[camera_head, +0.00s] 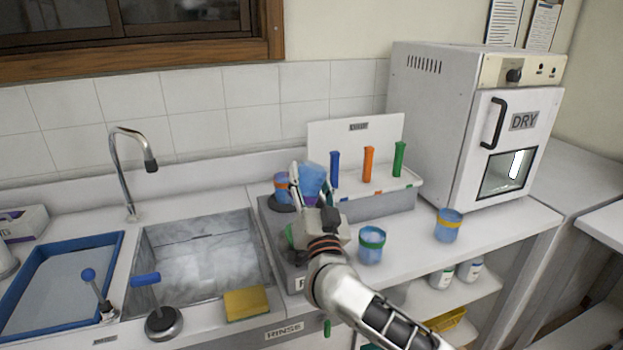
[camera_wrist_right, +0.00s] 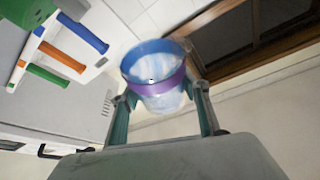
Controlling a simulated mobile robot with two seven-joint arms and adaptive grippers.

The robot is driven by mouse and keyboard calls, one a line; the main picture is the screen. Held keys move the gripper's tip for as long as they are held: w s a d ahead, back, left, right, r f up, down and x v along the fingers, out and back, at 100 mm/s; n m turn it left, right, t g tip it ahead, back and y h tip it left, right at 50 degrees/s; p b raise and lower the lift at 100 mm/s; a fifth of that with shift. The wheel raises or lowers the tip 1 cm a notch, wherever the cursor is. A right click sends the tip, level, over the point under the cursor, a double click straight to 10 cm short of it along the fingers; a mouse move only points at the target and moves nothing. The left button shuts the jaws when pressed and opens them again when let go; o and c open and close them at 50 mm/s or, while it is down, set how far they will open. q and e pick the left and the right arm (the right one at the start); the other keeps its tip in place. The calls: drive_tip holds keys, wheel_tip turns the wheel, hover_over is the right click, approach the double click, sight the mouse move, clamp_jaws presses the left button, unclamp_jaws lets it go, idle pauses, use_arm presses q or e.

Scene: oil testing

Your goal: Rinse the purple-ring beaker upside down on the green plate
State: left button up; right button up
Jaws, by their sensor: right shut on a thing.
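My right gripper (camera_head: 308,190) is shut on the purple-ring beaker (camera_head: 313,179), a translucent blue cup held above the grey rinse unit (camera_head: 268,222). In the right wrist view the beaker (camera_wrist_right: 158,92) sits between the two fingers (camera_wrist_right: 165,112), its purple band and blue rim showing. In the head view its wider end looks upward, with a slight tilt. A small green patch (camera_head: 289,233) shows left of the gripper and may be the green plate; the gripper hides most of that area. My left gripper is not in view.
An orange-ring beaker (camera_head: 281,184) stands close to the left of the held one, by a dark round plate (camera_head: 284,207). A rack with coloured tubes (camera_head: 368,164) stands behind right. The sink (camera_head: 205,258) is left.

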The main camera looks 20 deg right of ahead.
sight(308, 201)
drive_tip(key=n+y, duration=0.1)
drive_tip(key=n, duration=0.1)
drive_tip(key=n+y, duration=0.1)
drive_tip(key=n, duration=0.1)
drive_tip(key=n+y, duration=0.1)
drive_tip(key=n, duration=0.1)
drive_tip(key=shift+s+a+r+n+t, duration=0.1)
drive_tip(key=shift+a+r+n+t, duration=0.2)
drive_tip(key=shift+t, duration=0.1)
wheel_tip(308, 201, down, 5)
drive_tip(key=shift+r+b, duration=0.1)
drive_tip(key=shift+b, duration=0.3)
drive_tip(key=shift+f, duration=0.85)
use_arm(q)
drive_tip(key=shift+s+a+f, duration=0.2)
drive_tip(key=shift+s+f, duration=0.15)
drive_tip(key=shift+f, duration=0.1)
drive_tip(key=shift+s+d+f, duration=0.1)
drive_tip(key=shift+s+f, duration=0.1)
use_arm(e)
drive_tip(key=o, duration=0.5)
drive_tip(key=c, duration=0.4)
